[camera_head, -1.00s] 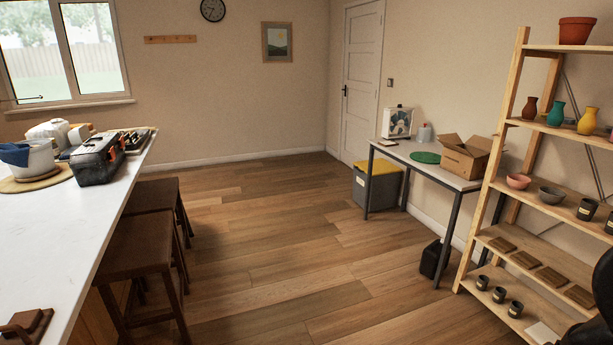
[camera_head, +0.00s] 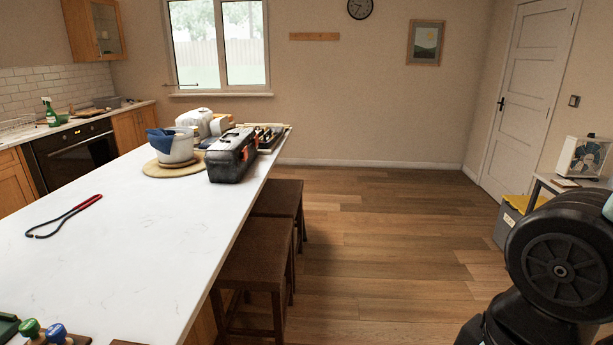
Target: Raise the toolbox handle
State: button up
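The toolbox (camera_head: 232,157) is dark grey and black with some red on its top. It sits on the white island counter near its far right edge, to the right of a white pot. Its handle is too small in this view to tell whether it lies flat or stands up. My gripper is not in view. Only a black part of my arm shows at the lower right, well apart from the toolbox.
The white counter (camera_head: 120,235) holds tongs with a red handle (camera_head: 66,215), a white pot with a blue cloth (camera_head: 175,147) on a round board, and a tray of tools (camera_head: 268,136) behind the toolbox. Brown stools (camera_head: 254,262) stand along its right side. The wooden floor (camera_head: 390,240) is clear.

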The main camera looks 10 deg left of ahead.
aim_at(217, 170)
jog(key=i+u, duration=0.2)
jog(key=i, duration=0.3)
jog(key=i+l+u, duration=0.25)
jog(key=i, duration=0.25)
jog(key=i+l+u, duration=0.2)
jog(key=i, duration=0.25)
jog(key=j, duration=0.1)
